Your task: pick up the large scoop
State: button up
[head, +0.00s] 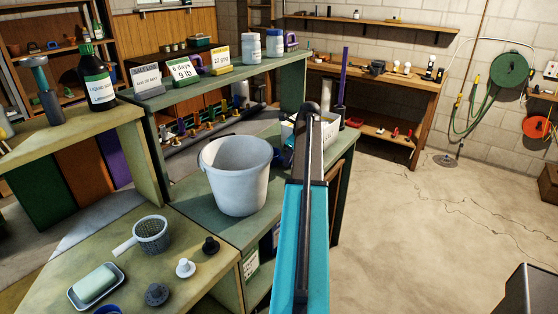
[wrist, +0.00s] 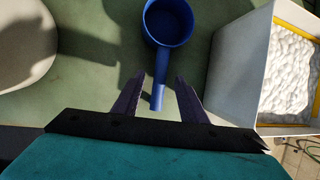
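The large scoop (wrist: 168,22) is blue, with a round cup and a straight handle. In the wrist view it lies on the green surface at the top centre, its handle pointing down toward my gripper. My gripper (wrist: 160,77) is open, with one dark finger on each side of the handle end. I see a gap on both sides, and cannot tell how far the fingers are above the surface. In the head view my teal arm covers the gripper and most of that spot; a small blue patch beside the arm may be the scoop.
A white box of white granules (wrist: 290,75) stands right of the scoop. A large pale bucket (head: 236,178) stands to the left on the green bench. A grey strainer (head: 151,235), a soap dish (head: 77,301) and several small knobs occupy the nearer bench.

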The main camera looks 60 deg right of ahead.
jog(key=shift+x, duration=0.95)
grip_shut()
